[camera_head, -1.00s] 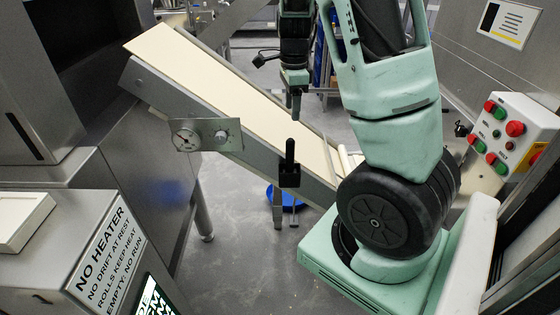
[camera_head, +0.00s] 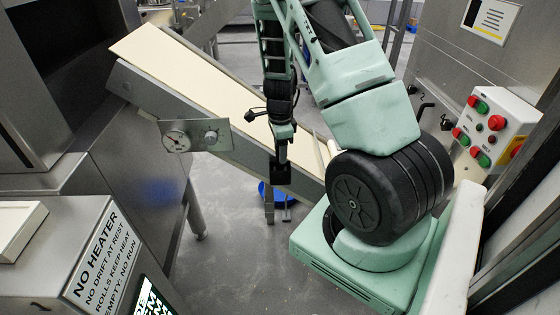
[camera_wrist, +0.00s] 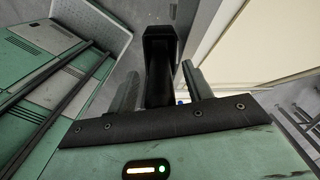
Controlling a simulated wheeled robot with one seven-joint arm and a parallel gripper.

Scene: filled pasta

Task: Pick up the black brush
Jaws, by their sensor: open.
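The black brush (camera_head: 281,170) is upright at the near side of the sloping conveyor, at a black block on its side rail; I cannot tell which part of the block is holder. My gripper (camera_head: 282,153) hangs over it and hides most of its handle in the head view. In the wrist view the dark brush (camera_wrist: 160,88) shows between the two open fingers of my gripper (camera_wrist: 158,76), with a black frame-like shape beyond. The fingers stand apart on either side of it. Whether either finger touches it I cannot tell.
The conveyor (camera_head: 195,70) with its pale belt slopes down to the right, with a gauge plate (camera_head: 195,135) on its side. A blue pan (camera_head: 272,196) lies on the floor below. A control box (camera_head: 497,128) with red and green buttons stands at the right.

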